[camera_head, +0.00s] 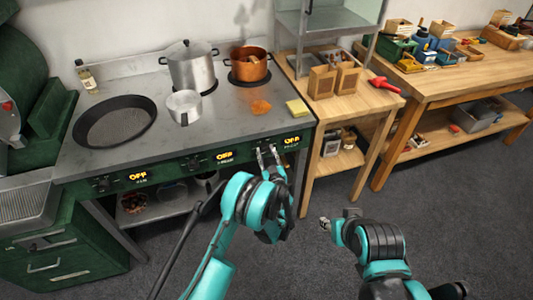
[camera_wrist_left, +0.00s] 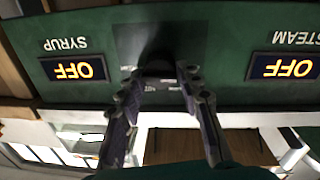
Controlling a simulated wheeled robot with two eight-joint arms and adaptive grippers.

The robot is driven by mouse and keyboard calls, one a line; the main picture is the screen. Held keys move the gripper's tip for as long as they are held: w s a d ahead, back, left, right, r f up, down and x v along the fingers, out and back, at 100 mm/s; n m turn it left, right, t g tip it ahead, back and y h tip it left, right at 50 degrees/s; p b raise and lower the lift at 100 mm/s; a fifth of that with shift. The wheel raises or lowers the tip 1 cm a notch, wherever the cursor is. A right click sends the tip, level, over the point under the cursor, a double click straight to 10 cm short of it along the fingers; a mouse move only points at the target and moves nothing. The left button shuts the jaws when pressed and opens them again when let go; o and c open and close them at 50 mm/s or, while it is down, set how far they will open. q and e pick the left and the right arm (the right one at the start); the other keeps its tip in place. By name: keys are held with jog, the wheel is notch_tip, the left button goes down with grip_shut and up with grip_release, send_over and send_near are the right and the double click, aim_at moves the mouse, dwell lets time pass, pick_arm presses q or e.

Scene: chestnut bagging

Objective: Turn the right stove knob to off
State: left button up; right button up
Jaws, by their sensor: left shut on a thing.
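The right stove knob (camera_wrist_left: 158,62) is a dark shape on the green panel in the left wrist view, partly hidden by shadow. My left gripper (camera_head: 268,150) is at the front panel, and its two fingers (camera_wrist_left: 160,85) are shut on this knob, one on each side. The right display (camera_head: 292,140) glows OFF; in the wrist view the display labelled SYRUP (camera_wrist_left: 73,68) and the one labelled STEAM (camera_wrist_left: 284,66) appear upside down, both reading OFF. My right gripper (camera_head: 324,223) is over the floor, away from the stove; its jaw opening is too small to tell.
The stove top (camera_head: 225,112) holds a black pan (camera_head: 114,122), a steel pot (camera_head: 193,68), a small pot (camera_head: 184,106) and a copper pot (camera_head: 249,64). The middle and left displays (camera_head: 138,176) also read OFF. A wooden table (camera_head: 350,105) stands close on the right.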

pick_arm(q)
jog(key=shift+a+f, duration=0.1)
dwell(0.5)
jog(key=o, duration=1.1)
jog(key=shift+o, duration=0.2)
